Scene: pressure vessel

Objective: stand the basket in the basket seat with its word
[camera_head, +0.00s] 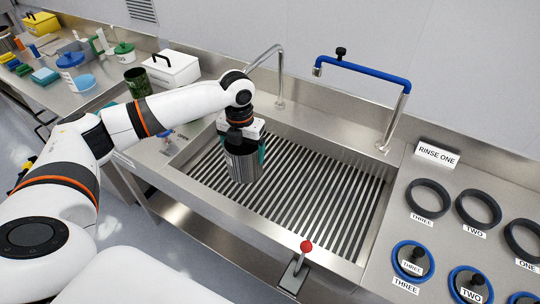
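My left gripper (242,150) points down over the sink, its teal fingers on either side of a ribbed metal cylinder, seemingly the basket (243,167). It looks gripped near its dark top and roughly upright above the slatted sink floor; I cannot tell whether it touches the slats. No word shows on it. On the right counter are black rings labelled THREE (428,199), TWO (479,209) and ONE (524,240). In front are blue rings with knobbed black pieces, labelled THREE (397,263) and TWO (455,285); another is cut off. Which are basket seats is unclear. My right gripper is out of view.
A RINSE ONE sign (437,154) stands behind the rings. A blue-topped tap (362,74) and a curved steel tap (281,75) rise behind the sink (330,190). A red-knobbed lever (306,247) stands at its front edge. Containers crowd the left bench (110,92).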

